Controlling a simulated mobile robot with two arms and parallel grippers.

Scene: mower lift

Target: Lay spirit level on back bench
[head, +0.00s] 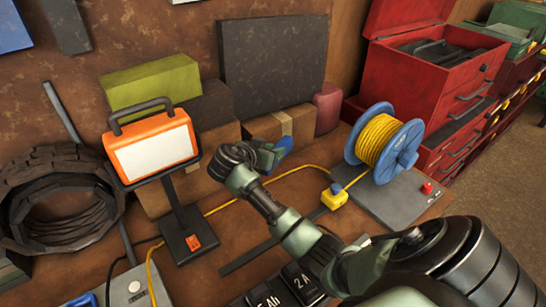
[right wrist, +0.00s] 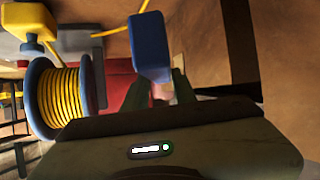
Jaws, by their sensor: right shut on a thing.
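My right gripper (head: 268,152) is shut on a small blue block (head: 285,144) and holds it above the bench (head: 250,230), in front of the cardboard boxes. In the right wrist view the blue block (right wrist: 150,48) sits between the fingertips of my right gripper (right wrist: 158,85). Only part of the block shows, so I cannot tell whether it is the spirit level. A long, thin dark bar (head: 245,257) lies on the bench, partly hidden by my right arm. My left gripper is not in view.
An orange work lamp (head: 150,143) stands left. A blue reel of yellow cable (head: 383,145) and a yellow socket box (head: 334,196) stand right, and yellow cable crosses the bench. Cardboard boxes (head: 285,125) and a dark panel (head: 275,60) are behind. A red tool chest (head: 425,90) is back right.

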